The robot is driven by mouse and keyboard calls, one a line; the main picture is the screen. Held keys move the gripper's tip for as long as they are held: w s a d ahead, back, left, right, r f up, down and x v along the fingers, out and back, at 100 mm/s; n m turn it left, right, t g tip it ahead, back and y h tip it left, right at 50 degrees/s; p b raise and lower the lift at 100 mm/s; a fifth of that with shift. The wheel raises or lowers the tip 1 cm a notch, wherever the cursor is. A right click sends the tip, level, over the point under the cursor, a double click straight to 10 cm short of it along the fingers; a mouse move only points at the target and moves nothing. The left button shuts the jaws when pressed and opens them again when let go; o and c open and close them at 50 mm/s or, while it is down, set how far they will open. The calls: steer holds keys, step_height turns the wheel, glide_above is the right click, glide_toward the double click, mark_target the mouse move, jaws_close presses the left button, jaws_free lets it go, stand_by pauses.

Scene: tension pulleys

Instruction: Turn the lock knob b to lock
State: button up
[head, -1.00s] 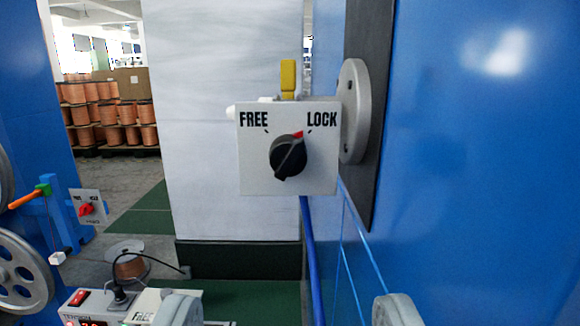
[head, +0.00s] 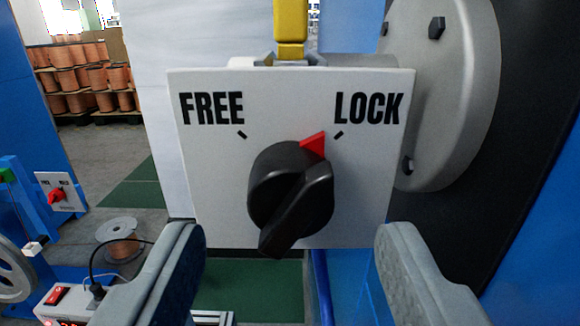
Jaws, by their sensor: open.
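The black lock knob (head: 290,198) sits on a white plate (head: 215,170) marked FREE at upper left and LOCK at upper right. Its red pointer tip (head: 314,145) points up and to the right, just short of the LOCK tick and well past the FREE tick. My gripper (head: 292,240) is open. One finger is at lower left of the knob and the other at lower right, with wide gaps on both sides. Neither finger appears to touch the knob or plate. No label here shows whether this knob is b.
A grey bolted disc (head: 455,90) on a dark panel stands close behind the plate at right. A yellow part (head: 290,25) rises above the plate. At left are a smaller red knob (head: 57,196), a copper spool (head: 122,243) and a box with a red switch (head: 58,294).

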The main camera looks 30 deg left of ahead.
mark_target(291, 200)
steer(key=shift+x, duration=1.45)
steer(key=c, duration=1)
steer(key=shift+m, duration=1.5)
steer(key=o, duration=1)
